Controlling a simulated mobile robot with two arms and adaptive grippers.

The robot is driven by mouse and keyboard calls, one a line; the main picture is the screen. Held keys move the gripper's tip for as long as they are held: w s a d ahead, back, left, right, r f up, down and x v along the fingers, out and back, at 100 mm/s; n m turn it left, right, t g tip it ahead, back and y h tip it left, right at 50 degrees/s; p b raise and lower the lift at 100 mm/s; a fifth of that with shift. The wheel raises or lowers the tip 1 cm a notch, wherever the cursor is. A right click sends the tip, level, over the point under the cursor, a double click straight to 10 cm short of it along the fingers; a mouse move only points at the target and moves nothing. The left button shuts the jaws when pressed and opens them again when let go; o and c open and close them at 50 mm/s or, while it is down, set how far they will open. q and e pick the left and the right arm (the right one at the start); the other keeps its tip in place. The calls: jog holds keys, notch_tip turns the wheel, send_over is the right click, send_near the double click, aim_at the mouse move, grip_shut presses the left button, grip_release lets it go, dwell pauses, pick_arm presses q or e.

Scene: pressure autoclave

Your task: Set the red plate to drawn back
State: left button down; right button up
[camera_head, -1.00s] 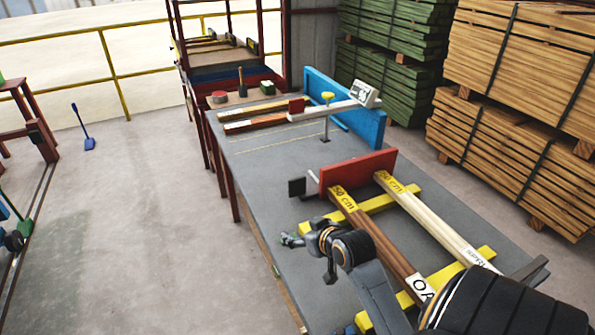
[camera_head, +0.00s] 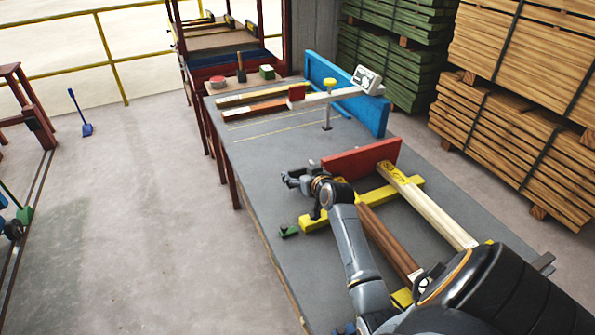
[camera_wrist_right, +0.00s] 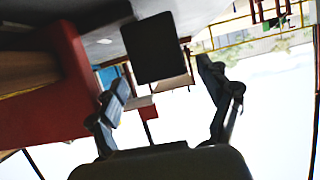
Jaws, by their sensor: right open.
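The red plate (camera_head: 360,157) stands upright across the far ends of two planks, a brown one (camera_head: 392,242) and a pale one (camera_head: 428,207). It also shows at the left of the right wrist view (camera_wrist_right: 75,95). My right gripper (camera_head: 287,179) is open at the left end of the plate. In the right wrist view, a black block (camera_wrist_right: 155,50) lies ahead of and between the open fingers (camera_wrist_right: 163,76); contact cannot be told. In the head view my gripper hides this block. My left gripper is not in view.
The planks rest on yellow bars (camera_head: 314,222) on a grey table (camera_head: 262,190). A green piece (camera_head: 289,231) sits near the table's left edge. Beyond are a measuring beam with a white display (camera_head: 367,79) and a blue plate (camera_head: 345,95). Lumber stacks (camera_head: 520,90) stand right.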

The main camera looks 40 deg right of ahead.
jog(key=shift+x, duration=1.15)
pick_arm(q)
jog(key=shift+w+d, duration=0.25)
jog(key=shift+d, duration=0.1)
pick_arm(e)
jog(key=shift+c, duration=0.2)
